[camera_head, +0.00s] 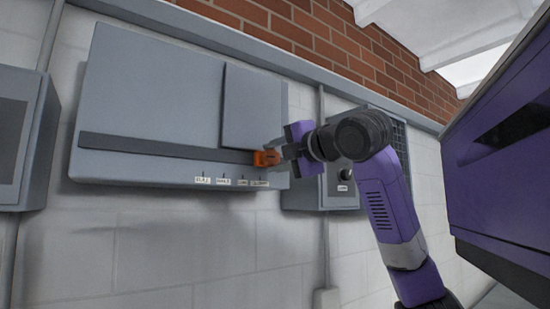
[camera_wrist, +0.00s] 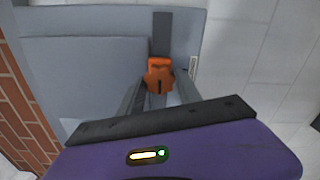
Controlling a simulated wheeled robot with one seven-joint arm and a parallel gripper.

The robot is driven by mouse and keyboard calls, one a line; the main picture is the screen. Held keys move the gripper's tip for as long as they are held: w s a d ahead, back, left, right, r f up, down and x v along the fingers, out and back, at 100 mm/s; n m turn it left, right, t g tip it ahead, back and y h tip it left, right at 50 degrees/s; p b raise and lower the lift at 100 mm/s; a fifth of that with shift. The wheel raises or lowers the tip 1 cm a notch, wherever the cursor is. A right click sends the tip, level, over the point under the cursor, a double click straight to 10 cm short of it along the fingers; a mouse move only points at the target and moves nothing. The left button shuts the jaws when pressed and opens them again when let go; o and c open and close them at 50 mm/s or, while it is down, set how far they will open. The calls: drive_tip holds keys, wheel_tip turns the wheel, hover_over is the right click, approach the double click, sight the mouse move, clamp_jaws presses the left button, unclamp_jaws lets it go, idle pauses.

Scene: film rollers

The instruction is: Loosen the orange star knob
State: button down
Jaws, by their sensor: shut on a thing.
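The orange star knob (camera_head: 266,158) sits at the right end of a dark horizontal strip on a grey wall panel. My gripper (camera_head: 279,155) reaches the knob from the right. In the wrist view its two grey fingers (camera_wrist: 158,92) stand on either side of the knob, shut on it. The finger pads' contact is partly hidden by the knob and the purple gripper body.
The grey panel (camera_head: 150,100) carries the dark strip (camera_head: 160,147) and a raised plate (camera_head: 250,110). A purple cabinet (camera_head: 505,150) stands at far right.

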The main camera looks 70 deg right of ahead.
drive_tip(key=shift+f, duration=0.15)
drive_tip(key=c, duration=0.8)
unclamp_jaws()
drive_tip(key=shift+a, duration=0.1)
